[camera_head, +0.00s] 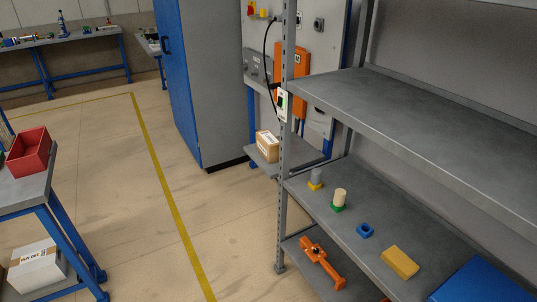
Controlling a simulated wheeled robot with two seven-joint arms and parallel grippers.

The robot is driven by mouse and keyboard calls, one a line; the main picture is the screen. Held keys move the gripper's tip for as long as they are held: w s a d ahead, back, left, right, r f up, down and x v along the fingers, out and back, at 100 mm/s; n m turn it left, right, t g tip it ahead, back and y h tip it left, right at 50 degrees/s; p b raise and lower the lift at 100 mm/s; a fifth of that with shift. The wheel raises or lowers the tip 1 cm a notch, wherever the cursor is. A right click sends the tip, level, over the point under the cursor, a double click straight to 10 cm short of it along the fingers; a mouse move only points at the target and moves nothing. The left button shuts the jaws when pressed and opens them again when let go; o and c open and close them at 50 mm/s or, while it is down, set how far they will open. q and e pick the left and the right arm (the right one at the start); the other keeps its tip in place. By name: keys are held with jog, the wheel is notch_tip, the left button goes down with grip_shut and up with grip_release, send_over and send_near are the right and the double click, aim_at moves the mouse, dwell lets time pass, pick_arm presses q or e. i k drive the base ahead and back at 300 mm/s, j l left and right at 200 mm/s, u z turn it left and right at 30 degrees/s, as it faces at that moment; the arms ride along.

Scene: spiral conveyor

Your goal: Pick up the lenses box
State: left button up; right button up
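Two boxes are in view, and I cannot tell from their labels which is the lenses box. A small brown cardboard box (267,146) sits on a low grey shelf beside the wall panel, just behind the rack's upright post. A larger white box (38,265) with a tan strip and dark print stands low under the blue-legged table at the lower left. Its print is too small to read surely. Neither of my grippers shows in the head view.
An orange part (322,262) lies on the lower shelf. A red bin (28,152) stands on the left table. The floor (125,190) between is clear.

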aim_at(267, 143)
jog(key=i+j+z, duration=0.5)
jog(key=i, duration=0.3)
jog(key=i+j+z, duration=0.5)
jog(key=i+j, duration=0.25)
jog(key=j, duration=0.15)
